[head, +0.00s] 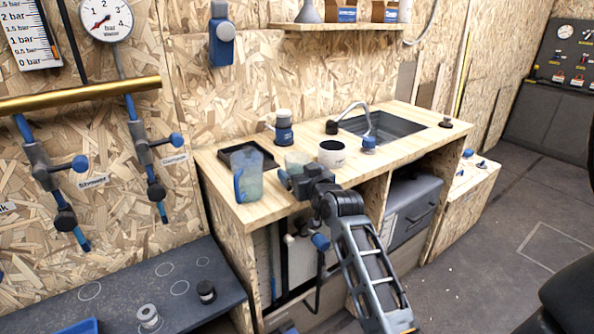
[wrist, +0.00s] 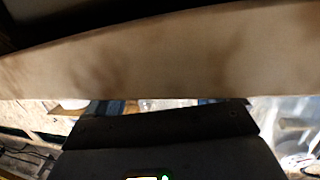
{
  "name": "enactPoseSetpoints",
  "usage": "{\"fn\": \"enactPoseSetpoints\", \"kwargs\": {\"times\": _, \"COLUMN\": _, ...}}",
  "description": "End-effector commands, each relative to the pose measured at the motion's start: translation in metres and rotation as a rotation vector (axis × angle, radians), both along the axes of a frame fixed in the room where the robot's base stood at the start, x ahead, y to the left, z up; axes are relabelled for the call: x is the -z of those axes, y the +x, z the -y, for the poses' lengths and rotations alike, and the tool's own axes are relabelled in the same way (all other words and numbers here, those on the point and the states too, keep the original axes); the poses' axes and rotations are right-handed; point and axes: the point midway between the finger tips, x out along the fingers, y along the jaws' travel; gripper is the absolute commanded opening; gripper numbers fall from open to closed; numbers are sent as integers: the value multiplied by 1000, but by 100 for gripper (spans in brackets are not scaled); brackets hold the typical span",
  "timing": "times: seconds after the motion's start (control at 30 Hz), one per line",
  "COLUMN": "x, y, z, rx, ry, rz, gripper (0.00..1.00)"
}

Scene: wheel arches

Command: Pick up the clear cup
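The clear cup (head: 297,161) is a small, pale greenish see-through cup upright on the wooden counter, between a jug and a white mug. My gripper (head: 291,182) is at the counter's front edge, just in front of the cup; its tips overlap the cup's lower part in the head view, and I cannot tell whether they touch. In the wrist view, a broad beige band covers the upper part and my dark gripper body the lower middle. The fingers are mostly hidden, so their opening is unclear. I see nothing held.
A clear jug (head: 247,172) with a blue handle stands left of the cup, before a black tray (head: 262,153). The white mug (head: 332,152) stands close on the right. A sink (head: 385,126) with a tap lies further right. The counter's front edge (head: 270,213) is near my arm.

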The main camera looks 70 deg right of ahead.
Motion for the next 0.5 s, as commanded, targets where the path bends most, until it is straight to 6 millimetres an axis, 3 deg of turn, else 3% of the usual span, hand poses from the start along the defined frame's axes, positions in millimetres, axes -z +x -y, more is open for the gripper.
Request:
{"fn": "enactPoseSetpoints", "kwargs": {"times": 0.07, "x": 0, "y": 0, "z": 0, "rx": 0, "ry": 0, "rz": 0, "gripper": 79}}
{"fn": "enactPoseSetpoints", "kwargs": {"times": 0.5, "x": 0, "y": 0, "z": 0, "rx": 0, "ry": 0, "rz": 0, "gripper": 37}}
